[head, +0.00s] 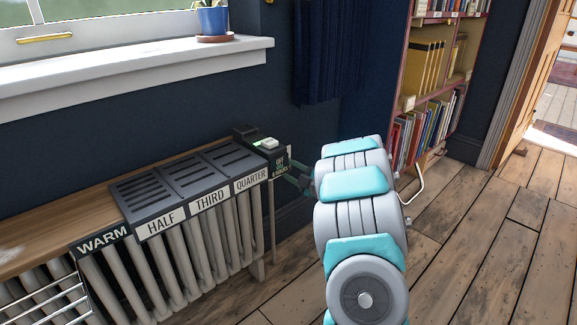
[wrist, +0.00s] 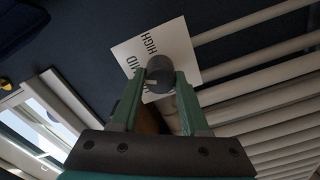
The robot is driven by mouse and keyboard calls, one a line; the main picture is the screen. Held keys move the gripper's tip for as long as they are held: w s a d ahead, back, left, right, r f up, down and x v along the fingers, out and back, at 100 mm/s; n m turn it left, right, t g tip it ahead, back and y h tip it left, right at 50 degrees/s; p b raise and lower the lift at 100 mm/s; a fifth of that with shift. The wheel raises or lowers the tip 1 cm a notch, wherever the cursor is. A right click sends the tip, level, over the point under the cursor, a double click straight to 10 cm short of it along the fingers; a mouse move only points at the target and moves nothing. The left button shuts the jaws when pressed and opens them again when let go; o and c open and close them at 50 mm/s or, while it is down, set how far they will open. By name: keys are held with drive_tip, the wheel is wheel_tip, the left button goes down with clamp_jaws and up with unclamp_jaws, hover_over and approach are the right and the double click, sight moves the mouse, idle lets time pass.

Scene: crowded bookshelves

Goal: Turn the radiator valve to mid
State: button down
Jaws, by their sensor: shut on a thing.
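The radiator valve is a dark round knob (wrist: 159,69) in the wrist view, with a paler mark on its left side. It sits in front of a white card (wrist: 180,45) reading HIGH and, partly covered, MID; the lower part of the card is hidden. My gripper (wrist: 160,86) is shut on the knob, one green finger on each side. In the head view my gripper (head: 297,180) reaches the right end of the radiator (head: 190,262), and the knob cannot be made out there.
Dark grilles (head: 187,178) labelled HALF, THIRD and QUARTER lie along the radiator's wooden top (head: 60,232). A dark box (head: 262,147) stands at its right end. A potted plant (head: 212,20) is on the sill. A bookshelf (head: 425,80) stands behind right; floor at right is clear.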

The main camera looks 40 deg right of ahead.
idle(0.3)
drive_tip(key=shift+c, duration=2)
unclamp_jaws()
drive_tip(key=s, duration=0.7)
drive_tip(key=shift+s+d, duration=0.3)
drive_tip(key=shift+s, duration=0.1)
